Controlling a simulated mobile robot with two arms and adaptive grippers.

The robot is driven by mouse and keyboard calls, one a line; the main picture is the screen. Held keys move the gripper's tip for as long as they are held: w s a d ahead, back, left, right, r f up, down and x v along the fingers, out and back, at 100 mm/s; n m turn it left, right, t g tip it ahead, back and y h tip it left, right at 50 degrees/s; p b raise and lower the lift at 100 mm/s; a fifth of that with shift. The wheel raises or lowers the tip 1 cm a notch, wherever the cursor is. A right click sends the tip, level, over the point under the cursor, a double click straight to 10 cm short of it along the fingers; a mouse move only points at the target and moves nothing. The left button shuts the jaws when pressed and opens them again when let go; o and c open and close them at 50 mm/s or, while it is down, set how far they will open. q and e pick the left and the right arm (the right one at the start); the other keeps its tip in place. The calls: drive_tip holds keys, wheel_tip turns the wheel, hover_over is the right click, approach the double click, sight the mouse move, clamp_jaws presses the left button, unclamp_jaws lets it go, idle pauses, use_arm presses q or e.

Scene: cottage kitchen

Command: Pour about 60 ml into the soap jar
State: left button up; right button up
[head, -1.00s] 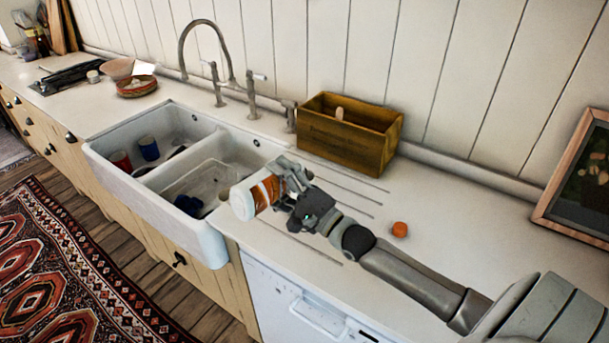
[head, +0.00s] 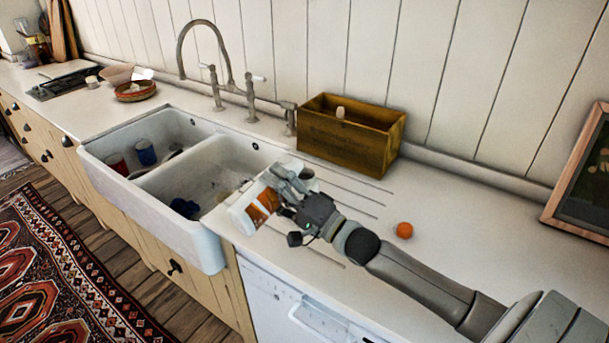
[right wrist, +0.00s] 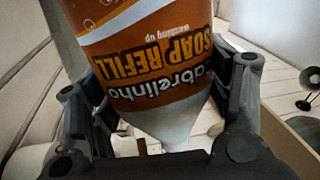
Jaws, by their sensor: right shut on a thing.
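My right gripper (head: 283,190) is shut around the soap refill bottle (head: 262,202), white with an orange label, above the counter at the sink's right edge. The bottle is tilted in the head view. In the right wrist view the bottle (right wrist: 160,50) fills the space between the fingers of my right gripper (right wrist: 165,90); its label reads upside down, and its pale tapered end is toward the bottom. An orange cap (head: 404,230) lies on the counter right of my forearm. I cannot make out the soap jar in either view. My left gripper is not in view.
The double sink (head: 215,243) is left of my gripper, with a red cup (head: 117,163), a blue cup (head: 146,152) and dark blue things (head: 185,207) inside. A wooden box (head: 345,143) stands behind my gripper. A framed picture (head: 560,200) leans at the right. The right counter is mostly clear.

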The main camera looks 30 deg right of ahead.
drive_tip(key=shift+f, duration=0.1)
idle(0.6)
